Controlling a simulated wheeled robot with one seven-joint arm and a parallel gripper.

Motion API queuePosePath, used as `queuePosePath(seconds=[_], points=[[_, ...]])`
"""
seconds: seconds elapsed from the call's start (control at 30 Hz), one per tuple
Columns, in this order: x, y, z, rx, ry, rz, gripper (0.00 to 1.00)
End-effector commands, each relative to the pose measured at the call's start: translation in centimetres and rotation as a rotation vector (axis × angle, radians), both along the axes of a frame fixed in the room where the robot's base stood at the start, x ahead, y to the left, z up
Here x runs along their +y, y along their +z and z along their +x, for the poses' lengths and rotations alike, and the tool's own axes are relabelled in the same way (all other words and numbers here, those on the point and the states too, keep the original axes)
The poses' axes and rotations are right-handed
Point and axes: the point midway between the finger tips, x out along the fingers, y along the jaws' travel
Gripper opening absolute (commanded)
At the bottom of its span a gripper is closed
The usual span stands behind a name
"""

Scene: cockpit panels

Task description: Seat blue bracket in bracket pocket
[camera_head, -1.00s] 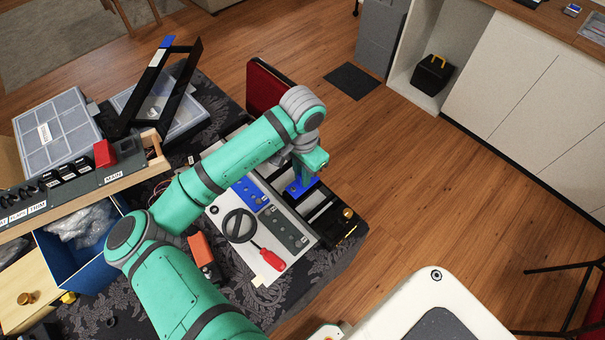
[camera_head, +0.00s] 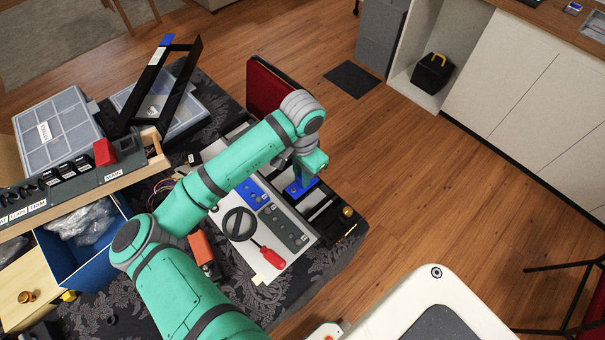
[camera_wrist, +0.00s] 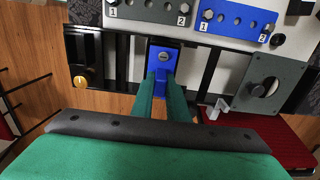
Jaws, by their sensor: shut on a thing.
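The blue bracket (camera_wrist: 163,56) is between the fingertips of my gripper (camera_wrist: 160,92) in the wrist view, with a round screw-like spot on its face. My gripper is shut on it. In the head view the blue bracket (camera_head: 300,187) shows below my gripper (camera_head: 304,178), over the black rail frame at the right end of the table. In the wrist view the bracket lies over a dark slot between black rails (camera_wrist: 207,62). The pocket is largely hidden behind the bracket, and I cannot tell whether the bracket touches its bottom.
A white panel (camera_head: 290,238) carries a blue plate (camera_head: 251,194) and a dark grey plate (camera_head: 284,228). A red screwdriver (camera_head: 268,258) lies on it. A brass knob (camera_head: 347,212) stands at the frame's right end. A red chair (camera_head: 268,88) is behind the table.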

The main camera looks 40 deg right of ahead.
Motion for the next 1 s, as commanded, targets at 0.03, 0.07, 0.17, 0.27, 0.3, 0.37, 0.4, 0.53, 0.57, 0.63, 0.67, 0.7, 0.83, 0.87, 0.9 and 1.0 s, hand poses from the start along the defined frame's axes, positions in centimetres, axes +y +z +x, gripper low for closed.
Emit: queuePosePath(seconds=[0.03, 0.07, 0.17, 0.27, 0.3, 0.37, 0.4, 0.53, 0.57, 0.63, 0.67, 0.7, 0.83, 0.87, 0.9, 1.0], points=[[0.0, -0.1, 0.0, 0.001, 0.0, 0.0, 0.0], [0.0, -0.2, 0.0, 0.001, 0.0, 0.0, 0.0], [0.0, -0.4, 0.0, 0.001, 0.0, 0.0, 0.0], [0.0, -0.6, 0.0, 0.001, 0.0, 0.0, 0.0], [0.0, -0.7, 0.0, 0.001, 0.0, 0.0, 0.0], [0.0, -0.8, 0.0, 0.001, 0.0, 0.0, 0.0], [0.0, -0.9, 0.0, 0.001, 0.0, 0.0, 0.0], [0.0, -1.2, 0.0, 0.001, 0.0, 0.0, 0.0], [0.0, -1.2, 0.0, 0.001, 0.0, 0.0, 0.0], [0.0, -1.4, 0.0, 0.001, 0.0, 0.0, 0.0], [0.0, -1.5, 0.0, 0.001, 0.0, 0.0, 0.0], [0.0, -1.6, 0.0, 0.001, 0.0, 0.0, 0.0], [0.0, -1.6, 0.0, 0.0, 0.0, 0.0, 0.36], [0.0, -1.6, 0.0, 0.0, 0.0, 0.0, 0.36], [0.0, -1.6, 0.0, 0.0, 0.0, 0.0, 0.36], [0.0, -1.6, 0.0, 0.0, 0.0, 0.0, 0.36]])
